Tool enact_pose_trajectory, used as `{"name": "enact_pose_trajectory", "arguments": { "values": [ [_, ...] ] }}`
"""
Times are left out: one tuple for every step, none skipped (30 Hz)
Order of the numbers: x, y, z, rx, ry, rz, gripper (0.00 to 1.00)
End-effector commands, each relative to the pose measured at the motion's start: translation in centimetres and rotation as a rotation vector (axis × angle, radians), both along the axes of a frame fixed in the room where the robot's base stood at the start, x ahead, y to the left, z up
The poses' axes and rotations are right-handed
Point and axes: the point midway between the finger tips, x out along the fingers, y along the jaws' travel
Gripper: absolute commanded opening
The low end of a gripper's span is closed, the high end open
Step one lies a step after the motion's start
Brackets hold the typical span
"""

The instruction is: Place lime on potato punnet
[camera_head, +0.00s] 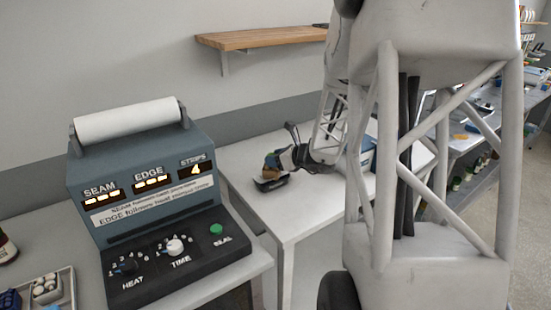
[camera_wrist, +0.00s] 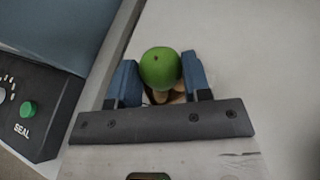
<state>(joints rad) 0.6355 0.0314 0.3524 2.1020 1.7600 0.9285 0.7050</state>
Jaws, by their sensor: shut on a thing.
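A green lime (camera_wrist: 160,67) sits between the two blue fingers of my gripper (camera_wrist: 161,75) in the wrist view, and the gripper is shut on it. Tan potatoes (camera_wrist: 158,97) show partly behind the lime, between the fingers. In the head view, my gripper (camera_head: 284,160) is low over the white table, right at the potato punnet. The punnet's dark tray (camera_head: 270,185) rests on the table, with brownish contents above it. Whether the lime touches the potatoes cannot be told.
A blue-grey sealing machine (camera_head: 145,185) with a white roll and black control panel stands to the left. Its green SEAL button (camera_wrist: 29,109) shows in the wrist view. The white table (camera_head: 305,205) is clear in front of the punnet. A wooden shelf (camera_head: 260,39) hangs on the wall.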

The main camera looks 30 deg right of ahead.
Motion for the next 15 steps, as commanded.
{"name": "enact_pose_trajectory", "arguments": {
  "values": [
    [0.00,0.00,-0.13,0.001,0.000,0.000,0.21],
    [0.00,0.00,-0.19,0.001,0.000,0.000,0.21],
    [0.00,0.00,-0.15,0.000,0.000,0.000,0.50],
    [0.01,0.00,-0.14,0.000,0.000,0.000,0.55],
    [0.00,0.00,-0.14,0.000,0.000,0.000,0.60],
    [0.00,0.00,-0.14,0.000,0.000,0.000,0.66],
    [0.00,0.00,-0.14,0.000,0.000,0.000,0.70],
    [0.00,0.00,-0.14,0.000,0.000,0.000,0.70],
    [0.00,0.00,-0.14,0.000,0.000,0.000,0.70],
    [0.00,0.00,-0.14,0.000,0.000,0.000,0.70],
    [0.00,0.00,-0.14,0.000,0.000,0.000,0.70],
    [0.00,0.00,-0.14,0.000,0.000,0.000,0.70],
    [0.00,0.00,-0.14,0.000,0.000,0.000,0.70],
    [0.00,0.00,-0.14,0.000,0.000,0.000,0.70],
    [0.00,0.00,-0.13,0.000,0.000,0.000,0.70]
  ]
}}
